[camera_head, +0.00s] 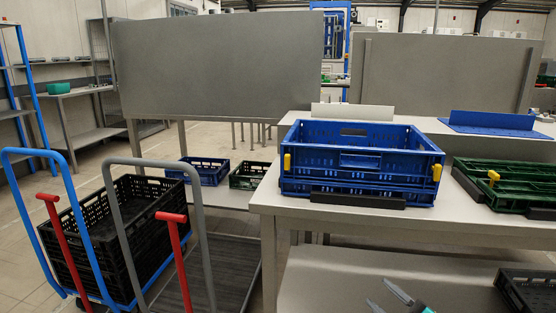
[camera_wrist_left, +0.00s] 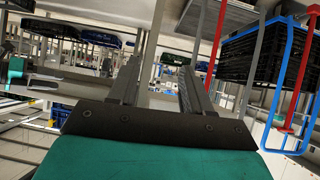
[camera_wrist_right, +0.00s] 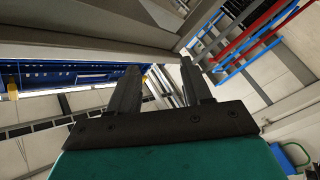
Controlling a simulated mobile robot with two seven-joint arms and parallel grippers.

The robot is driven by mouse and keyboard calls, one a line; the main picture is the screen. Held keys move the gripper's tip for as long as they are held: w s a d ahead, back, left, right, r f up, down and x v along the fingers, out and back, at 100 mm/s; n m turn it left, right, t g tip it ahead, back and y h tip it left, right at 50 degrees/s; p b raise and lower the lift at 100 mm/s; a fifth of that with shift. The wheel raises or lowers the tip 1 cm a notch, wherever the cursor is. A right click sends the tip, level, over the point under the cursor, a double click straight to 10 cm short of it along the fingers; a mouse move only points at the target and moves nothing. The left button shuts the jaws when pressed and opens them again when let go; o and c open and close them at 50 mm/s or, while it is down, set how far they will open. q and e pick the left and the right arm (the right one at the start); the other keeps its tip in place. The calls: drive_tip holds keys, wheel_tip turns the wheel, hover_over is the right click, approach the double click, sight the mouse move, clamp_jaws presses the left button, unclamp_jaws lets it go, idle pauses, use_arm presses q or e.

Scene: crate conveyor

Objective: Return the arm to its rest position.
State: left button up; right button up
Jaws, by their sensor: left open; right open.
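My right gripper (camera_head: 387,299) shows at the bottom edge of the head view, in front of the table. Its two fingers are apart with nothing between them. In the right wrist view my right gripper (camera_wrist_right: 158,70) is also open and empty. My left gripper does not show in the head view. In the left wrist view my left gripper (camera_wrist_left: 158,76) is open, with both fingers spread and no object between them. Neither gripper touches anything that I can see.
A blue crate (camera_head: 360,160) with yellow clips stands on the grey table (camera_head: 460,233). Green crates (camera_head: 515,182) lie to its right. A black crate (camera_head: 528,290) is at the lower right. Carts with blue and grey handles (camera_head: 107,190) and black crates (camera_head: 150,190) stand at left.

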drive_tip(key=s+a+f+m+g+h, duration=0.35)
drive_tip(key=s+a+m, duration=0.2)
drive_tip(key=s, duration=0.55)
drive_tip(key=s+a+f+m+g+h, duration=0.2)
drive_tip(key=s+a+f+m, duration=0.25)
drive_tip(key=s+m, duration=0.4)
use_arm(q)
drive_tip(key=s+a+r+y+p, duration=0.1)
drive_tip(key=s+a+r+p, duration=0.1)
drive_tip(key=r+p, duration=1)
drive_tip(key=a+p, duration=0.1)
drive_tip(key=p, duration=0.5)
drive_tip(key=shift+a+r, duration=0.25)
drive_tip(key=shift+a, duration=0.05)
use_arm(e)
drive_tip(key=s+d+r, duration=0.1)
drive_tip(key=r, duration=0.5)
drive_tip(key=s+d+r+n+h, duration=0.1)
drive_tip(key=s+r, duration=0.1)
drive_tip(key=r, duration=0.5)
drive_tip(key=shift+s+d+r+n, duration=0.2)
drive_tip(key=shift+s+d+n, duration=0.1)
drive_tip(key=shift+d, duration=0.1)
